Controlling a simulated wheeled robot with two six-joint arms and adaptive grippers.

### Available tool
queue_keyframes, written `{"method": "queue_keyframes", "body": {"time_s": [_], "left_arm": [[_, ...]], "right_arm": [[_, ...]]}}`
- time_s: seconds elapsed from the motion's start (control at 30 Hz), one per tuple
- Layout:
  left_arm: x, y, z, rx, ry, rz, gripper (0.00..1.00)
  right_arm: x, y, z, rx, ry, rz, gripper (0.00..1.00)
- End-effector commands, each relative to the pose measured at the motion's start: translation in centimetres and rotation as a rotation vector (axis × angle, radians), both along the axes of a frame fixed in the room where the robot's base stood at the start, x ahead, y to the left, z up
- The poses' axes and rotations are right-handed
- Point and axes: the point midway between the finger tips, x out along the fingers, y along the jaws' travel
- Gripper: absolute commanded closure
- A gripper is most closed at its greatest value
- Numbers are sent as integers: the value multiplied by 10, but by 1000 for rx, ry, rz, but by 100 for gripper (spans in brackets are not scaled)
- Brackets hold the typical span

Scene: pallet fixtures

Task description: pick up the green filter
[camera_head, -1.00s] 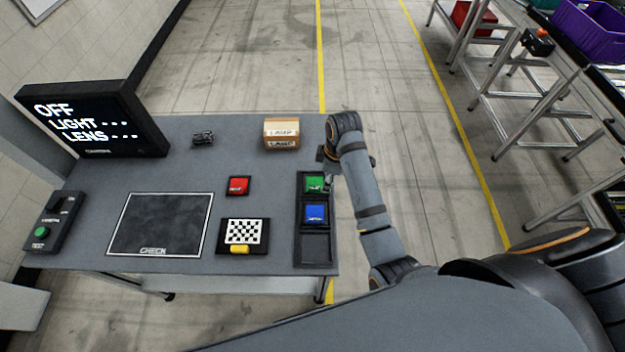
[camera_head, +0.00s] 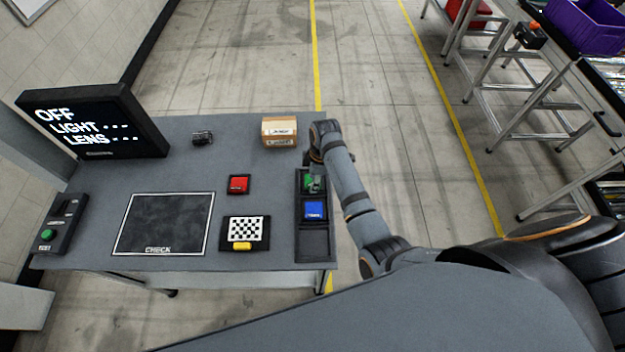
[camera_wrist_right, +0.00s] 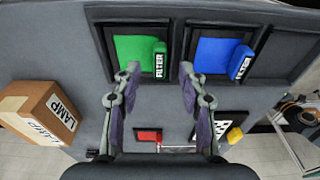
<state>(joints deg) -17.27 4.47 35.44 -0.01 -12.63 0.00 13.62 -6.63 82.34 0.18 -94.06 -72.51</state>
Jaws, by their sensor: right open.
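The green filter (camera_head: 307,187) lies in the far compartment of a dark three-part tray (camera_head: 315,246) at the table's right edge. In the right wrist view the green filter (camera_wrist_right: 134,50) shows its raised tab marked FILTER. My right gripper (camera_wrist_right: 159,72) is open and empty, its fingertips below the filter tab in the picture, one on each side of it. In the head view my right gripper (camera_head: 316,182) hangs over the far compartment and partly covers the filter. I cannot tell how high the fingertips are above it. My left gripper is not in view.
A blue filter (camera_head: 314,210) lies in the middle compartment; the near one is empty. A red piece (camera_head: 238,184), a checkered board (camera_head: 243,230), a lamp box (camera_head: 279,132) and a CHECK mat (camera_head: 124,245) are on the table. A screen (camera_head: 92,123) stands at the back left.

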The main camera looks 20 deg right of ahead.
Motion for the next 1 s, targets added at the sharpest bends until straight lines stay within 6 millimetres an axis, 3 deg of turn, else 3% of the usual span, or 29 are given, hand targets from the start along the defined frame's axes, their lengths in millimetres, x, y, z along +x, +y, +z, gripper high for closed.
{"method": "queue_keyframes", "body": {"time_s": [0.17, 0.4, 0.7, 1.0], "left_arm": [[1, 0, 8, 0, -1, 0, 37], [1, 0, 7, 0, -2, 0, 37], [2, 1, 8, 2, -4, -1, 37], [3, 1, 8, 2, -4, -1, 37]], "right_arm": [[1, 2, -20, 0, 0, 0, 58], [1, 2, -23, -1, -2, 0, 60], [1, 2, -23, -1, -2, -1, 100], [1, 2, -23, -1, -2, -1, 100]]}}
